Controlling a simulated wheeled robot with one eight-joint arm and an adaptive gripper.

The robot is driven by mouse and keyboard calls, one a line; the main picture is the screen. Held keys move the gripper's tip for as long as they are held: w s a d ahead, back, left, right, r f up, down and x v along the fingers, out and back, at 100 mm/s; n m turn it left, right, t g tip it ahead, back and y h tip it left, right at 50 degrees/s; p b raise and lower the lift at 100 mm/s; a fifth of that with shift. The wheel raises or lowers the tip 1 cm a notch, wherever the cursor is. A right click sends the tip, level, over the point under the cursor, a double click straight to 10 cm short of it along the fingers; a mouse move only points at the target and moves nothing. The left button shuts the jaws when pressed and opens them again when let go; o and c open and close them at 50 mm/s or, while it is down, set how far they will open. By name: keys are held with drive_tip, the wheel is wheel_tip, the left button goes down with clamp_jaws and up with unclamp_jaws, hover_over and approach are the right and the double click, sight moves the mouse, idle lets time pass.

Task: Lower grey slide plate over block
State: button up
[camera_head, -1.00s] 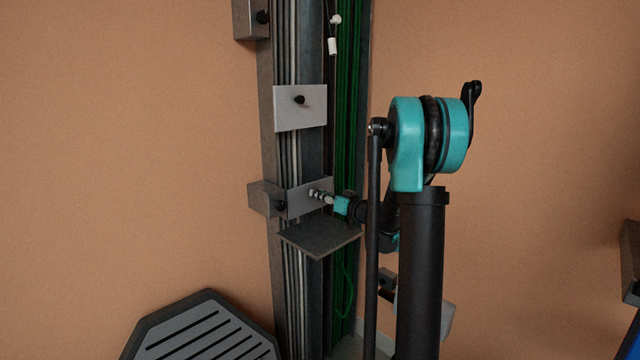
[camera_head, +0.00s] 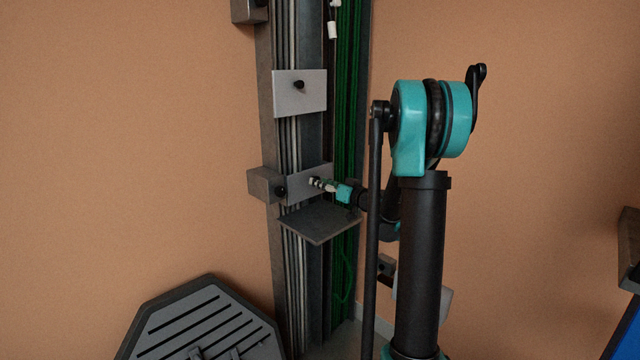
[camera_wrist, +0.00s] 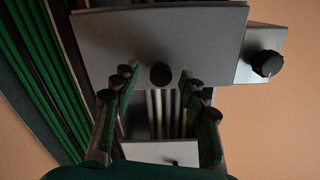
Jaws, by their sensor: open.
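The lower grey slide plate (camera_head: 300,188) stands upright against the gantry column, its left edge beside the grey block (camera_head: 264,185), which has a black knob. In the wrist view the plate (camera_wrist: 205,35) fills the top, with a black knob at its lower middle and the block (camera_wrist: 262,42) at its right. My gripper (camera_head: 315,182) is at the plate's face. In the wrist view my gripper (camera_wrist: 156,77) is open, with one finger on each side of the plate's knob. Both fingers appear apart from the knob. The head view hides this knob behind my fingers.
A second grey plate (camera_head: 299,100) with a black knob is higher on the column. A dark shelf plate (camera_head: 318,224) juts out just below my gripper. Green cables (camera_head: 345,130) run along the column's right. A slotted grey platform (camera_head: 205,325) lies at lower left.

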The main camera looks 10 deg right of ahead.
drive_tip(key=v, duration=1.1)
drive_tip(key=s+a+f+m+g+h, duration=0.1)
drive_tip(key=s+a+f+g+h, duration=0.2)
drive_tip(key=s+a+f+g, duration=0.65)
drive_tip(key=s+d+f+m+h, duration=0.1)
drive_tip(key=s+d+f+h, duration=0.1)
drive_tip(key=s+f, duration=0.2)
drive_tip(key=s+d+f+m+h, duration=0.1)
drive_tip(key=s+d+f+h, duration=0.1)
drive_tip(key=s, duration=0.8)
drive_tip(key=s+d+f+m+h, duration=0.1)
drive_tip(key=s+d+f+h, duration=0.1)
drive_tip(key=s+f, duration=0.4)
drive_tip(key=shift+s+d+g+h, duration=0.15)
drive_tip(key=shift+s+g+h, duration=0.3)
drive_tip(key=shift+s+h, duration=0.5)
drive_tip(key=shift+s+f, duration=0.1)
